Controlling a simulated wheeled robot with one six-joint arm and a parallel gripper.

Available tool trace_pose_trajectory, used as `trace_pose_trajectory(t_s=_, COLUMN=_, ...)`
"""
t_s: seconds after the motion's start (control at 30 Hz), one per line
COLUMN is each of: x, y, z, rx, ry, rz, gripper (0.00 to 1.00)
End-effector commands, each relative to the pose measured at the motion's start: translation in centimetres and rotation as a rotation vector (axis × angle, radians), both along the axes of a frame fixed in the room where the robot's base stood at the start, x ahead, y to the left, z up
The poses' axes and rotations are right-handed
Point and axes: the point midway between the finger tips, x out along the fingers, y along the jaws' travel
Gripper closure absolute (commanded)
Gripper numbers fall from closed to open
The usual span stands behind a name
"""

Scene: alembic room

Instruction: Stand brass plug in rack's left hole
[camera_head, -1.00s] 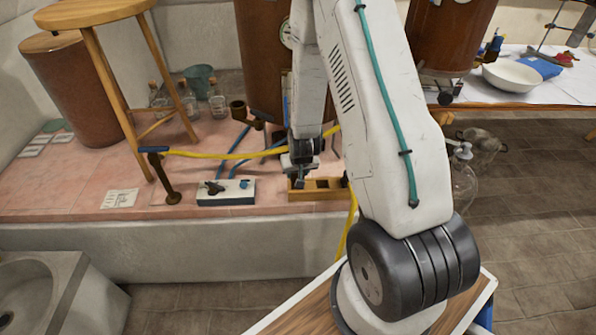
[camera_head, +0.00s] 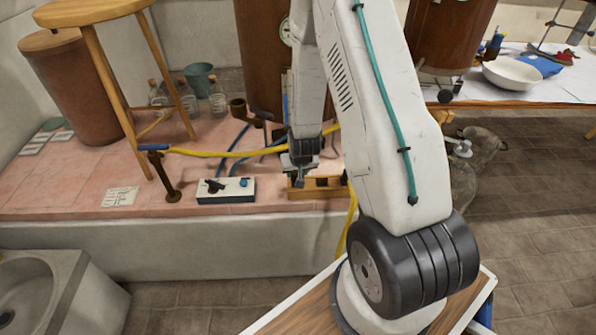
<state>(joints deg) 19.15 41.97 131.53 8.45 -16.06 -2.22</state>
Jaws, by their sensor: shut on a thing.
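The wooden rack (camera_head: 325,193) sits near the front edge of the pink tiled ledge, partly behind my arm on its right. My gripper (camera_head: 301,181) points down over the rack's left part, with its fingertips at about the height of the rack's top. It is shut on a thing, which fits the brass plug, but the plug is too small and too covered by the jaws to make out. The left hole is hidden under the gripper. Whether the plug touches the rack cannot be told.
A white and blue box (camera_head: 226,191) with dark fittings stands just left of the rack. A yellow hose (camera_head: 225,154) runs behind my gripper. A brown pipe stand (camera_head: 166,178) and a wooden stool (camera_head: 92,18) are further left. A large copper-brown vessel (camera_head: 262,65) stands behind.

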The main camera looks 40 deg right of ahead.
Motion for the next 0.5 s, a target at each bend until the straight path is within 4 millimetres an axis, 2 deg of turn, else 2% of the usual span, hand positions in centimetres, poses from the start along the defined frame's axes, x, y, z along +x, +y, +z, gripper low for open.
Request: trace_pose_trajectory(t_s=0.5, x=0.01, y=0.01, z=-0.65, rx=0.000, ry=0.000, rz=0.000, gripper=0.83)
